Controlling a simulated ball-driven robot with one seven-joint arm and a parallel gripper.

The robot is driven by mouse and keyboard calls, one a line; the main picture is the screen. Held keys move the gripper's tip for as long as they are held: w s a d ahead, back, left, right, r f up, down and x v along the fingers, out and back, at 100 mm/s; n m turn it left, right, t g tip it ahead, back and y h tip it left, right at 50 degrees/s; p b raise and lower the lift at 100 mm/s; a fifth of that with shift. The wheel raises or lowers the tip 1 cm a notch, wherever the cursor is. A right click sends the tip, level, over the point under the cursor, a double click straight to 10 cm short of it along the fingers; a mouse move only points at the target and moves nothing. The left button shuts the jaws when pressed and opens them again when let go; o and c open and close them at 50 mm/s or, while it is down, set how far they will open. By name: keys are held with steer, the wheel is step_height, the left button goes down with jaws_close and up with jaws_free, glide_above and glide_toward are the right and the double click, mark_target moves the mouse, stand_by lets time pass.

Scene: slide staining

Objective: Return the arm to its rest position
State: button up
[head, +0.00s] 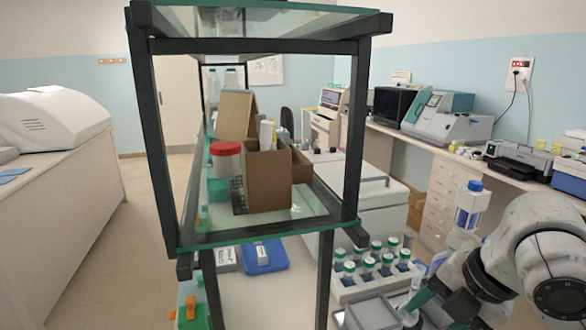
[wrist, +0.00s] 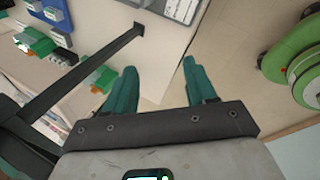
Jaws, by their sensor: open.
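My arm reaches in from the lower right of the head view, bent low over the bench. My gripper (wrist: 160,78) shows in the wrist view with its two teal fingers apart and nothing between them. Bare pale bench top lies beyond the fingertips. In the head view only part of the teal gripper (head: 424,299) shows, beside grey-white trays (head: 372,314) at the bottom edge. The fingertips are hard to make out there.
A rack of green-capped bottles (head: 375,285) stands left of my arm. A dark-framed glass shelf (head: 270,236) rises in the middle, carrying a brown box (head: 268,182) and red-lidded jar (head: 226,160). A blue tray (head: 263,268) lies below. A dark bar (wrist: 85,72) crosses the wrist view.

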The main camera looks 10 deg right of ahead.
steer(key=w+a+f+m+t+y+b, duration=0.2)
steer(key=w+a+f+m+y+b, duration=0.15)
steer(key=a+f+m, duration=0.35)
steer(key=s+a+f+m+h+b, duration=0.1)
steer(key=s+a+f+m, duration=0.1)
steer(key=f+m, duration=0.35)
steer(key=s+a+f+m+h, duration=0.1)
steer(key=s+f+m, duration=0.2)
steer(key=f, duration=0.5)
steer(key=s+d+f+m+g+h+b, duration=0.1)
steer(key=s+d+f+m+g+h, duration=0.1)
steer(key=s+f, duration=0.7)
steer(key=s+d+f+m+g+h+b, duration=0.2)
steer(key=s+d+f+m, duration=0.3)
steer(key=s+f, duration=0.3)
steer(key=s+m+g, duration=0.1)
steer(key=s, duration=0.3)
steer(key=shift+f+m, duration=0.35)
steer(key=shift+d, duration=0.1)
